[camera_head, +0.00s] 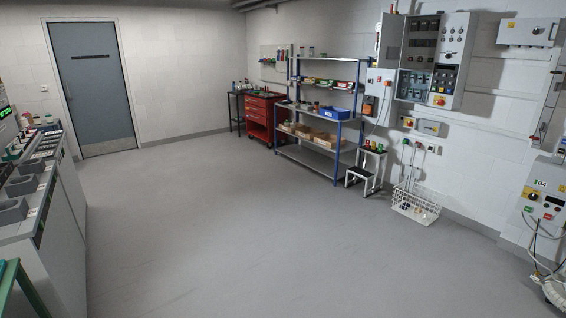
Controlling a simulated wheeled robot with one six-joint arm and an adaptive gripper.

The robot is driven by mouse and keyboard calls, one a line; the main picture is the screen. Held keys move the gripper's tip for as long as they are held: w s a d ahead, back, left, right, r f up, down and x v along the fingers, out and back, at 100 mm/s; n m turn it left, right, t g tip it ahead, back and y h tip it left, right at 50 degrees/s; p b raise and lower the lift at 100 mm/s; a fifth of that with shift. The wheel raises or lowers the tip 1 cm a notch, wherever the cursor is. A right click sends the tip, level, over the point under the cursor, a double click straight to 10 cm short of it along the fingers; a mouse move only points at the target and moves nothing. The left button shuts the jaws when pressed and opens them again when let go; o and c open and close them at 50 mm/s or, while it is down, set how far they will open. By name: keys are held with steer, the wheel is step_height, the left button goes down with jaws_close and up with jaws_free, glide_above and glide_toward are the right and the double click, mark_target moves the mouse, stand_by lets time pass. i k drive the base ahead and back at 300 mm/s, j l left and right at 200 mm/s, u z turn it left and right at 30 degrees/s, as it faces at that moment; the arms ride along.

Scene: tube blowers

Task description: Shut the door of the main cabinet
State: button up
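A grey electrical cabinet (418,57) hangs on the right wall and stands open. Its dark interior shows rows of components. A plain grey panel (391,40) stands at its left side. A light grey panel with lamps, knobs and a red-and-yellow switch (453,60) stands at its right side. I cannot tell for certain which of these panels is the swung-open door. No label that names the main cabinet is readable. My gripper is not in view, and the cabinet is well away across the floor.
A blue-framed shelf (320,110), a small step stool (365,166) and a white wire basket (416,205) stand along the right wall below or left of the cabinet. A red tool cabinet (262,117) stands further back. A grey workbench (60,230) is at left. The middle floor (230,220) is clear.

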mark_target(391, 26)
steer(key=i+u, duration=0.15)
steer(key=i, duration=3.85)
steer(key=i+z, duration=0.2)
steer(key=i, duration=0.35)
steer(key=i+j+z, duration=0.25)
steer(key=i, duration=0.3)
steer(key=i+j+z, duration=0.2)
steer(key=i, duration=0.3)
steer(key=i+j+z, duration=0.3)
steer(key=i+z, duration=0.15)
steer(key=i+j+z, duration=0.35)
steer(key=z, duration=0.15)
steer(key=i+j+z, duration=0.25)
steer(key=j+z, duration=0.2)
steer(key=j, duration=0.2)
